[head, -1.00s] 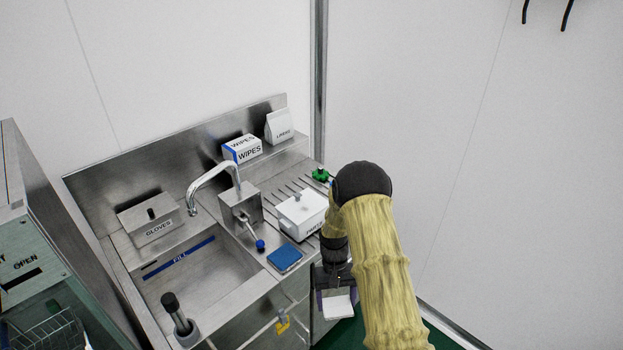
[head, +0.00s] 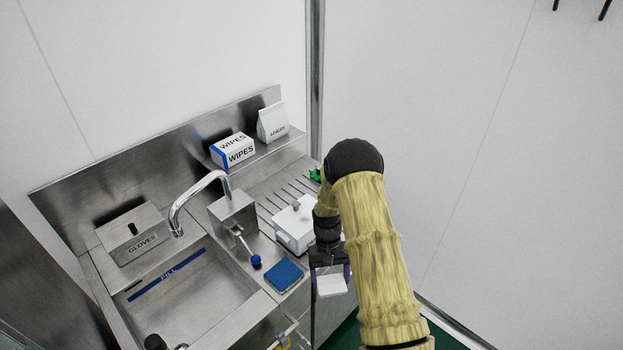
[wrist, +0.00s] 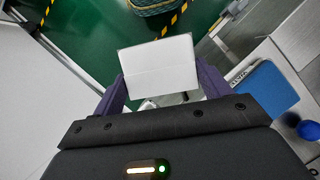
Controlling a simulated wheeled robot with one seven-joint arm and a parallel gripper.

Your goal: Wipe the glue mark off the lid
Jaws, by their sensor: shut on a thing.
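My gripper (head: 331,275) is shut on a white flat block (head: 331,286), off the right front edge of the counter. In the wrist view the white block (wrist: 158,65) sits between the two purple fingers of my gripper (wrist: 160,82), with a faint line across its face. A white lidded box (head: 293,228) with a small knob stands on the counter, partly hidden by my arm. I see no glue mark on its lid. A blue pad (head: 284,275) lies on the counter's front part, left of my gripper; it also shows in the wrist view (wrist: 265,88).
The sink (head: 200,296) with its tap (head: 196,190) lies to the left. A gloves box (head: 133,233) stands behind it. A wipes box (head: 234,150) and a white bag (head: 272,122) are on the back shelf. A blue-ended lever (head: 255,261) sticks out near the pad.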

